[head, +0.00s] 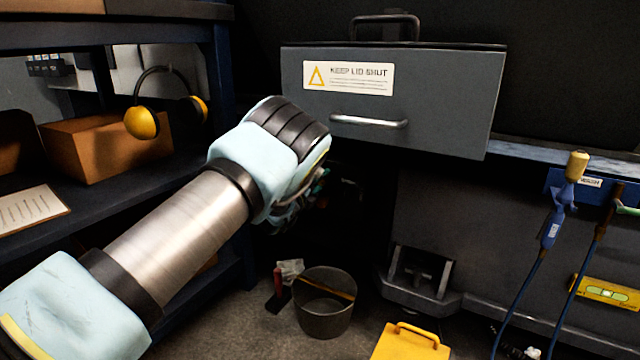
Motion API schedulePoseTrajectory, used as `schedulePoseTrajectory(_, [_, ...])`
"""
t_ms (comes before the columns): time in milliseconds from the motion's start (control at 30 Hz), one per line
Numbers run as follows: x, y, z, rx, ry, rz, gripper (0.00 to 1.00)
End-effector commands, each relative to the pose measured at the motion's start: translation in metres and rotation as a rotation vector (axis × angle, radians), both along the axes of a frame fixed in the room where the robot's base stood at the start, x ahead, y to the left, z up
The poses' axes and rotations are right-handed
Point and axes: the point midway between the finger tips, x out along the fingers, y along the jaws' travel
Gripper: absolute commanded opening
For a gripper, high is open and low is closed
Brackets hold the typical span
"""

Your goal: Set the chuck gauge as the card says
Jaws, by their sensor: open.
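I cannot make out a chuck gauge in the head view. A printed white sheet (30,208) lies on the shelf at the left; its text is too small to read, and I cannot tell whether it is the card. My arm reaches in from the lower left. My gripper (304,206) is mostly hidden behind my wrist, below the left end of a grey lidded box (440,105). Its jaws are open, and I see nothing held. The box bears a label reading "KEEP LID SHUT" and a bar handle (368,121).
Dark shelving at left holds a cardboard box (105,150) and yellow ear defenders (142,123). A metal bucket (325,318) and a yellow case (410,345) stand on the floor. Blue-handled hoses (553,225) and a yellow level (607,292) are at right.

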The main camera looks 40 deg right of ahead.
Motion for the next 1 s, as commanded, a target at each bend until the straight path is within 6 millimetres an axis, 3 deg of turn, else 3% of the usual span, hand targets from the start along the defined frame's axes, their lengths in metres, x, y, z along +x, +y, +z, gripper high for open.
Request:
schedulePoseTrajectory(167, [-0.002,0.008,0.001,0.001,0.0,0.002,0.69])
schedulePoseTrajectory(500, [-0.018,0.07,0.003,0.003,0.001,0.003,0.69])
schedulePoseTrajectory(700, [-0.025,0.097,0.001,0.002,0.001,0.001,0.69])
schedulePoseTrajectory(1000, [-0.028,0.105,0.0,0.0,0.0,0.0,0.69])
